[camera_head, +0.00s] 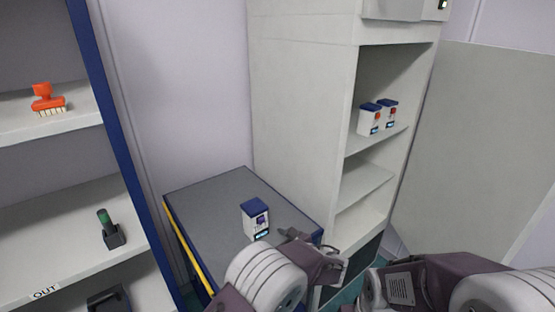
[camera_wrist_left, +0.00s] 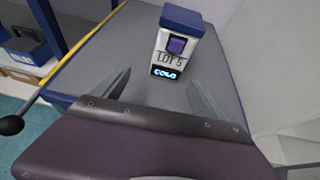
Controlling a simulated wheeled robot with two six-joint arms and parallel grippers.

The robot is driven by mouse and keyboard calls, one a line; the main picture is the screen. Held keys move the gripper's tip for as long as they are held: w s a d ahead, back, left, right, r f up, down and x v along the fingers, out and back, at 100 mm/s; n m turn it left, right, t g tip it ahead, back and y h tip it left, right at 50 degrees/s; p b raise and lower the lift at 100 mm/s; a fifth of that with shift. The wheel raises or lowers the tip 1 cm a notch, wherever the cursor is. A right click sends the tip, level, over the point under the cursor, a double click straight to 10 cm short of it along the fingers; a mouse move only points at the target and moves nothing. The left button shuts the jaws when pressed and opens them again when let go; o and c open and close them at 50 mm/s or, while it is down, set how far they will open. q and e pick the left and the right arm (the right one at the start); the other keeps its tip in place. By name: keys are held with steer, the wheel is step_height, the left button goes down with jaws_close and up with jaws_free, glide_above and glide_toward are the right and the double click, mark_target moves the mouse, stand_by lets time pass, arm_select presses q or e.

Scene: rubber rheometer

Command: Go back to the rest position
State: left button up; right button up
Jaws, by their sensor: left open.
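A white box with a blue lid (camera_head: 256,220) stands upright on the grey top of a small table (camera_head: 215,195). In the left wrist view the same box (camera_wrist_left: 176,45) shows a purple square, the text "LOT 5" and a lit "COLD" display. My left gripper (camera_head: 290,238) is above the table's near right part, close to the box in the head view. In the left wrist view its two fingers (camera_wrist_left: 157,92) are spread with nothing between them, and the box stands beyond them. My right arm shows at lower right, but its gripper fingers do not.
A tall white cabinet (camera_head: 300,100) with two similar boxes (camera_head: 377,117) on a shelf stands right of the table. A left shelf unit (camera_head: 75,190) holds an orange brush (camera_head: 46,100) and a dark device with a green part (camera_head: 110,228). A grey panel (camera_head: 475,150) stands at right.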

arm_select(q)
steer(key=s+a+n+g+p, duration=0.1)
steer(key=s+a+n+g, duration=0.1)
steer(key=a, duration=0.1)
steer(key=s+a+n+g, duration=0.1)
steer(key=s+a+n, duration=0.1)
steer(key=a, duration=0.2)
steer(key=s+a+n+g+h+p, duration=0.1)
steer(key=s+a+n+g, duration=0.1)
steer(key=a+n, duration=0.1)
steer(key=shift+s+a+r+g+p, duration=0.15)
steer(key=shift+s+a+g+p, duration=0.15)
steer(key=s+a+r+n+g+h+p, duration=0.1)
steer(key=s+a+n+h+p, duration=0.1)
steer(key=s+n, duration=0.7)
steer(key=s+a+r+n+g+h+p, duration=0.2)
steer(key=s+n+h, duration=0.3)
steer(key=s+n, duration=0.5)
steer(key=shift+a+n+h, duration=0.3)
steer(key=shift+a+n, duration=0.45)
steer(key=shift+n, duration=0.45)
steer(key=shift+s, duration=0.1)
